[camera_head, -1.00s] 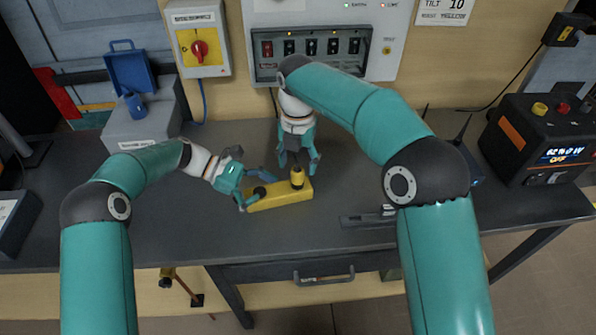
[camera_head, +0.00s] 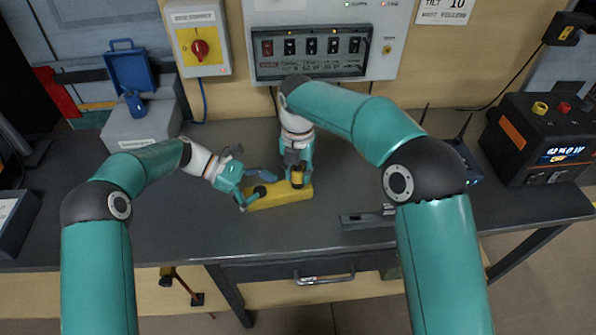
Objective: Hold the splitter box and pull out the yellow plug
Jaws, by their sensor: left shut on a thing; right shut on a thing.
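The yellow splitter box (camera_head: 278,199) lies on the dark bench top in the middle of the head view. My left gripper (camera_head: 251,195) is shut on its left end, one finger on each side. A black plug or socket shows on the box between those fingers. The yellow plug (camera_head: 297,177), with a dark lower part, stands upright in the right end of the box. My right gripper (camera_head: 297,172) comes down from above and is shut on the yellow plug. Its fingers partly hide the plug.
A switch panel (camera_head: 312,52) and a red rotary switch (camera_head: 200,48) are on the wall behind. A black power unit (camera_head: 540,138) stands at the right. The bench front is mostly clear.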

